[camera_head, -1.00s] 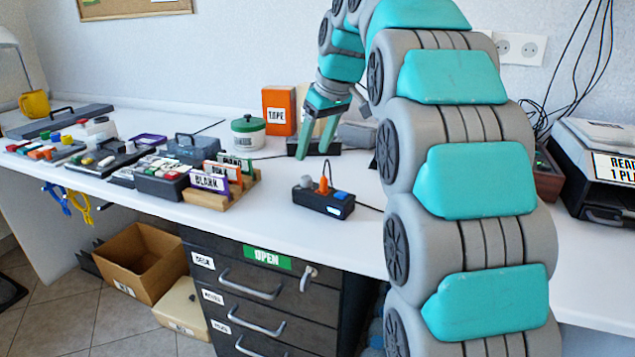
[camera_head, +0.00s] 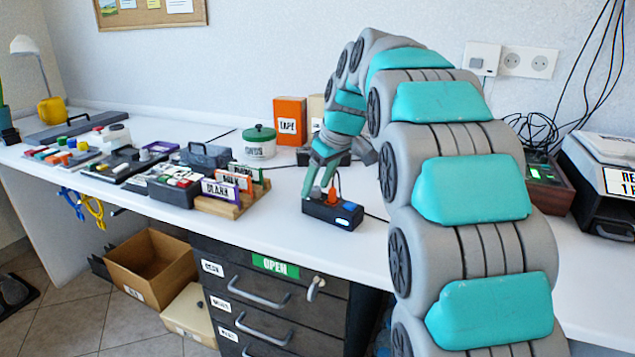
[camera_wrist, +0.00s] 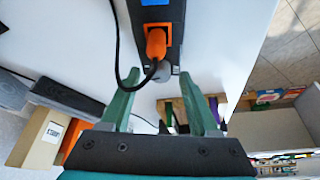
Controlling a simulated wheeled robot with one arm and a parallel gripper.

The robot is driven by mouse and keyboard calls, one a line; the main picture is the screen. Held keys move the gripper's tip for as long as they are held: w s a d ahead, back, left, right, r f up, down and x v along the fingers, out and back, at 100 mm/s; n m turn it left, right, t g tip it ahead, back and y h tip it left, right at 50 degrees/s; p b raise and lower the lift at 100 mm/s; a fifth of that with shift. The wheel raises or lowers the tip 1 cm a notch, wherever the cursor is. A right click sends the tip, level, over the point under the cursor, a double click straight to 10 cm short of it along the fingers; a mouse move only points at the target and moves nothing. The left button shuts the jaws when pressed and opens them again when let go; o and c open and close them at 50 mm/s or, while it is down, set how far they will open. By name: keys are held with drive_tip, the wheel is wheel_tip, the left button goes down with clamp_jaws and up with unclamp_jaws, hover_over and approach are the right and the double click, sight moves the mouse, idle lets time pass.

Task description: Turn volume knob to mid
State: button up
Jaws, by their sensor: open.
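A black box (camera_head: 347,222) stands near the table's front edge, with a blue button and an orange plug (camera_head: 332,195) on top. The wrist view shows the same box (camera_wrist: 172,35), with the orange plug (camera_wrist: 156,41) and its black cable. A grey rounded, knob-like piece (camera_wrist: 163,72) sits at the box's near end in that view; whether it is the volume knob I cannot tell. My gripper (camera_wrist: 159,75) is open, its green fingertips on either side of this piece; contact is unclear. In the head view my gripper (camera_head: 316,188) is low at the box's left end, hiding the piece.
A green-lidded jar (camera_head: 260,146) and an orange TAPE box (camera_head: 290,120) are behind. A wooden-sided device with green lights (camera_head: 545,178) is at right. Bare table lies around the black box.

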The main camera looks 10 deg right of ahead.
clamp_jaws()
idle(0.5)
